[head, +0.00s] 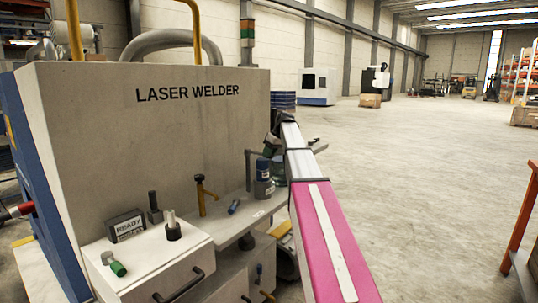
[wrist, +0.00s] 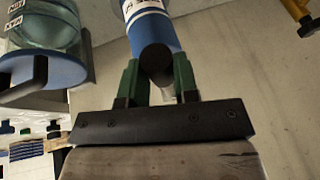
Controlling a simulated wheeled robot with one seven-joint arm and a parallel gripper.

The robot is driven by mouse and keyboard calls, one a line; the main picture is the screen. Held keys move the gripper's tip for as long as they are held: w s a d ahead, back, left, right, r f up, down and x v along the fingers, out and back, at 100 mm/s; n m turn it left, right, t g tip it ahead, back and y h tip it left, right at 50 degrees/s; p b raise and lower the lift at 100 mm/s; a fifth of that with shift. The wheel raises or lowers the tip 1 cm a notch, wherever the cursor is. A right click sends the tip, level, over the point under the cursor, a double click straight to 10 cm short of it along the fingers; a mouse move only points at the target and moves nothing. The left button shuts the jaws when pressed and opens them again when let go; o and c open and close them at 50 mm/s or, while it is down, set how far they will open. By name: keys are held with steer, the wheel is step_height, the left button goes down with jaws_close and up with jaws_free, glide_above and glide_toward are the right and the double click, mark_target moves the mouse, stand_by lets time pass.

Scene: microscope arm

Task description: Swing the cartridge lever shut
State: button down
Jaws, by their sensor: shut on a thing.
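In the wrist view, my gripper (wrist: 158,82) has its two green fingers on either side of a dark round knob (wrist: 156,58). I take the knob to be the cartridge lever's handle; its arm and hinge are not clear. A blue cylinder (wrist: 147,22) with a white, lettered label is directly behind the knob. In the head view, my gripper (head: 269,149) is small and dark above the shelf of the laser welder (head: 160,150). A blue and grey cylinder (head: 263,182) stands just below it. The held knob is hidden there, and the lever's angle cannot be told.
A READY box (head: 126,226) sits on the front ledge. A glass vessel (wrist: 40,35) is close on the left in the wrist view. Open floor (head: 400,170) lies right.

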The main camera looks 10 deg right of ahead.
steer(key=c, duration=0.9)
jaws_free()
steer(key=shift+w, duration=0.1)
steer(key=shift+o, duration=0.2)
steer(key=v, duration=1.1)
steer(key=shift+f, duration=0.1)
